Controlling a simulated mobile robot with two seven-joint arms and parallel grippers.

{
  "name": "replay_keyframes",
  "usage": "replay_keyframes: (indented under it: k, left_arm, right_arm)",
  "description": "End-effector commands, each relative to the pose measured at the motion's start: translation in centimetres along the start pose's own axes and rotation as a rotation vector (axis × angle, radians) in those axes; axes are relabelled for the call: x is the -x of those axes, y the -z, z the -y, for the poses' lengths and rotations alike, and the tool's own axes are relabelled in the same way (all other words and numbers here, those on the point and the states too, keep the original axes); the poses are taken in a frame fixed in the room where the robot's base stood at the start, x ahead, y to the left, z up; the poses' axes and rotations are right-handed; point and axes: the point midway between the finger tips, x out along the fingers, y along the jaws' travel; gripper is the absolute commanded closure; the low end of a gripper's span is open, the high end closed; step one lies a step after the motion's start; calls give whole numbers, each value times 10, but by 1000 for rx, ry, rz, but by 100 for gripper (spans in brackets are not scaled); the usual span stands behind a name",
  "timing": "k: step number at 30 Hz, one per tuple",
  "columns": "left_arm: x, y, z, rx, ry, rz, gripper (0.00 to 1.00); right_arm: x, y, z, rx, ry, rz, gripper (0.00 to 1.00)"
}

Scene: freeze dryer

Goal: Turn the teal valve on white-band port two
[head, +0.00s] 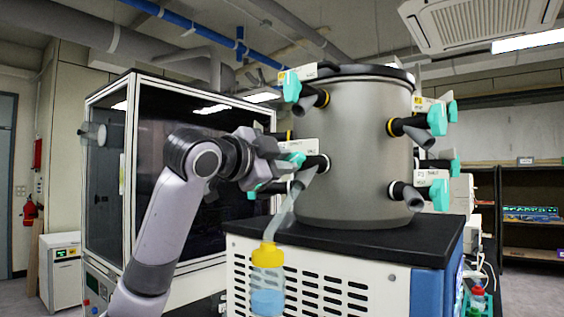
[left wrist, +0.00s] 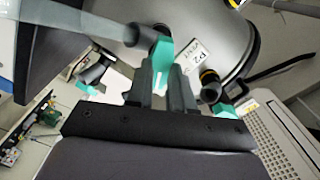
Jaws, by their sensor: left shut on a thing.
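The teal valve (head: 293,159) sits on a side port of the grey steel drum (head: 350,150), with a white label (head: 308,146) just above it. In the left wrist view the teal valve (left wrist: 163,52) lies between my fingertips, and the label beside it (left wrist: 194,56) appears to read P2. My left gripper (head: 280,163) reaches in from the left and is shut on this valve; its fingers (left wrist: 165,82) hide part of it. A translucent tube (head: 287,208) runs from this port down to a yellow-capped bottle (head: 267,275) with blue liquid. My right gripper is not in view.
Other teal valves stick out close by: one above with a yellow-banded port (head: 292,87) and several on the drum's right side (head: 437,119). The drum stands on a black-topped cabinet (head: 400,242). A glass-fronted enclosure (head: 95,180) stands behind my left arm.

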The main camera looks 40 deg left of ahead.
Motion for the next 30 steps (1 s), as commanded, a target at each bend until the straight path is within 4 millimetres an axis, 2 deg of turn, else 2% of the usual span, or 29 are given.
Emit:
replay_keyframes:
  k: [8, 9, 11, 21, 30]
  left_arm:
    - [0, 1, -1, -6, -2, -2, 100]
    - [0, 1, -1, -5, -2, -2, 69]
    - [0, 1, -1, -5, -2, -1, 53]
    - [4, 0, 0, -3, 1, -1, 53]
    - [50, -1, -1, -5, 4, -1, 53]
  right_arm:
    - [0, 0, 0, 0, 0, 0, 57]
    - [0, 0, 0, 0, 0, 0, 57]
    - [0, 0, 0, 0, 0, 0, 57]
    - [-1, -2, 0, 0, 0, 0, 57]
    - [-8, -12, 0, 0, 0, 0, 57]
